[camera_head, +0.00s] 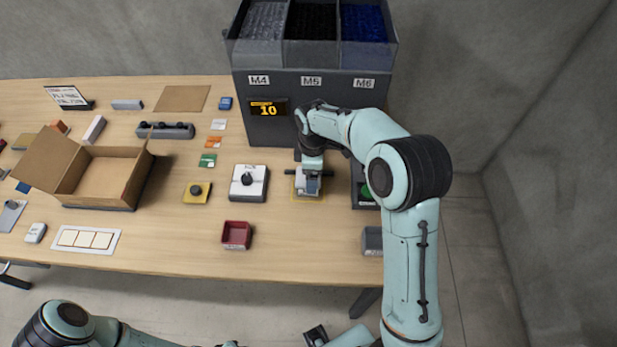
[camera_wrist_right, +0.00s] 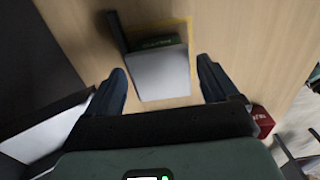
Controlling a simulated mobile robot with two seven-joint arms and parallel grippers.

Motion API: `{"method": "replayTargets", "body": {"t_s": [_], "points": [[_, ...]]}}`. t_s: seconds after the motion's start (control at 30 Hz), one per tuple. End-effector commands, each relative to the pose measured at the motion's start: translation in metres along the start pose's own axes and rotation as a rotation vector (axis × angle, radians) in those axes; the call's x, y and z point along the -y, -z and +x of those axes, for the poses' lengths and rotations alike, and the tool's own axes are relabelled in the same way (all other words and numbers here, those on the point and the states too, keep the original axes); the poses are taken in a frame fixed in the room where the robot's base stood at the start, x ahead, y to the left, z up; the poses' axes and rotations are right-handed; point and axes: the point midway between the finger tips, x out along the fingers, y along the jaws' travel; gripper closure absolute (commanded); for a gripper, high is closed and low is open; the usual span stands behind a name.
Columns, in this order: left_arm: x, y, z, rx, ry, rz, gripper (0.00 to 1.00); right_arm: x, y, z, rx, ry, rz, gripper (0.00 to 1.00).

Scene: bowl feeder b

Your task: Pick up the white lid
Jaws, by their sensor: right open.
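A pale, flat, square piece that looks like the white lid (camera_wrist_right: 160,73) lies between the spread fingers of my right gripper (camera_wrist_right: 163,72) in the right wrist view. There is a gap on each side of it. A green part and a dark upright edge show beside it. In the head view the pale piece (camera_head: 308,187) sits under my right gripper (camera_head: 309,178), over a yellow-outlined spot on the table, and is partly hidden. My right gripper is open and points down. My left arm shows at the bottom left, but its gripper is not visible.
A dark feeder (camera_head: 270,107) with several bins stands behind. A white box with a black knob (camera_head: 249,183) is left of the right gripper, and a dark unit with a green button (camera_head: 364,192) is right. A red tray (camera_head: 236,235) and an open cardboard box (camera_head: 100,178) are farther left.

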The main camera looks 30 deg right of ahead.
Motion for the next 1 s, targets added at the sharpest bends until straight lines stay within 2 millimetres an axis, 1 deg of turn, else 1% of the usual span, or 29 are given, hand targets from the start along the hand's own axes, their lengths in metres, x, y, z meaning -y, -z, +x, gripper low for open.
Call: {"method": "replayTargets", "body": {"t_s": [0.03, 0.1, 0.3, 0.37, 0.4, 0.43, 0.77, 0.87, 0.97, 1.0], "points": [[0.000, 0.000, 0.000, 0.000, 0.000, 0.000, 0.57, 0.000, 0.000, 0.004, 0.001, 0.001, 0.000, 0.13], [0.000, 0.000, 0.000, 0.000, 0.000, 0.000, 0.57, 0.000, 0.000, 0.007, 0.000, -0.001, 0.001, 0.13], [0.000, 0.000, 0.000, 0.000, 0.000, 0.000, 0.57, -0.001, 0.000, 0.007, -0.001, -0.001, 0.001, 0.13], [0.000, 0.000, 0.000, 0.000, 0.000, 0.000, 0.57, 0.000, 0.000, 0.007, -0.001, -0.001, 0.001, 0.32], [0.000, 0.000, 0.000, 0.000, 0.000, 0.000, 0.57, -0.001, 0.000, 0.007, -0.001, -0.001, 0.001, 0.45], [0.000, 0.000, 0.000, 0.000, 0.000, 0.000, 0.57, -0.001, 0.000, 0.006, -0.001, -0.001, 0.001, 0.55], [0.000, 0.000, 0.000, 0.000, 0.000, 0.000, 0.57, -0.001, 0.000, 0.004, -0.002, -0.002, 0.001, 0.56], [-0.001, 0.001, -0.001, -0.001, 0.000, 0.000, 0.57, -0.001, 0.000, -0.007, -0.002, -0.003, 0.000, 0.56], [-0.002, 0.002, -0.004, -0.003, -0.001, 0.001, 0.57, -0.002, 0.000, -0.026, -0.004, -0.006, 0.001, 0.56], [-0.003, 0.002, -0.005, -0.004, -0.001, 0.001, 0.57, -0.002, 0.001, -0.036, -0.005, -0.006, 0.001, 0.56]]}}
